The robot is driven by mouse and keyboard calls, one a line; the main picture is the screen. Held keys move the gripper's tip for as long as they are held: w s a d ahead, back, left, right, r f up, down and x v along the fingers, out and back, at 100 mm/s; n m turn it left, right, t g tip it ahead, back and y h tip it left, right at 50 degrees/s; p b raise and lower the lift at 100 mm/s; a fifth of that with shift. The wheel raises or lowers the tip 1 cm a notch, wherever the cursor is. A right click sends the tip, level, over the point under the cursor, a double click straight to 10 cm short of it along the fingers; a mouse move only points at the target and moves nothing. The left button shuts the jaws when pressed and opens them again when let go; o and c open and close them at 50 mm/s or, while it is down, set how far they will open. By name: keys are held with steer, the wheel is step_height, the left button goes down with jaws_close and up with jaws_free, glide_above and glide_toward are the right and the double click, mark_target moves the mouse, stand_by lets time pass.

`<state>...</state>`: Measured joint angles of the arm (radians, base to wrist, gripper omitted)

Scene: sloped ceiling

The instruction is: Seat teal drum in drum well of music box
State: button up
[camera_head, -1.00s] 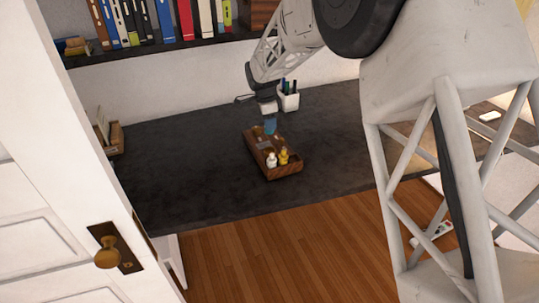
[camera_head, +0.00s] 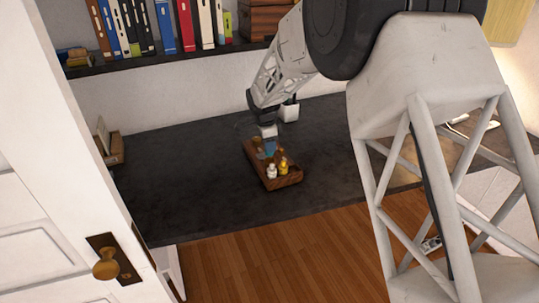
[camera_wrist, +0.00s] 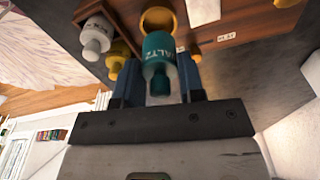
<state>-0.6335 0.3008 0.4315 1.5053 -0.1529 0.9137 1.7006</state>
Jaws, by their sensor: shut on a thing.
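The music box (camera_head: 283,183) is a brown wooden box on the dark desk, and it also fills the top of the wrist view (camera_wrist: 240,18). My gripper (camera_wrist: 160,75) is shut on the teal drum (camera_wrist: 158,48), which has pale lettering on its side. In the head view, my gripper (camera_head: 268,145) is low over the box's far part. A brass-coloured round rim (camera_wrist: 158,16) on the box shows just past the drum's far end. The drum overlaps its lower edge in the picture; I cannot tell whether they touch.
A white drum-like piece (camera_wrist: 95,38) and a yellow one (camera_wrist: 117,60) stand at one end of the box. A white pen cup (camera_head: 289,111) is behind my gripper. The desk (camera_head: 195,185) left of the box is clear.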

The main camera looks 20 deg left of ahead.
mark_target(270, 154)
steer(key=shift+f, duration=0.1)
steer(key=shift+f, duration=2.4)
steer(key=shift+f, duration=0.1)
steer(key=o, duration=1)
steer(key=shift+c, duration=0.2)
steer(key=r, duration=0.8)
steer(key=a+r, duration=0.1)
steer(key=r, duration=0.3)
steer(key=shift+s+a, duration=0.1)
steer(key=shift+s, duration=0.3)
steer(key=shift+r, duration=0.1)
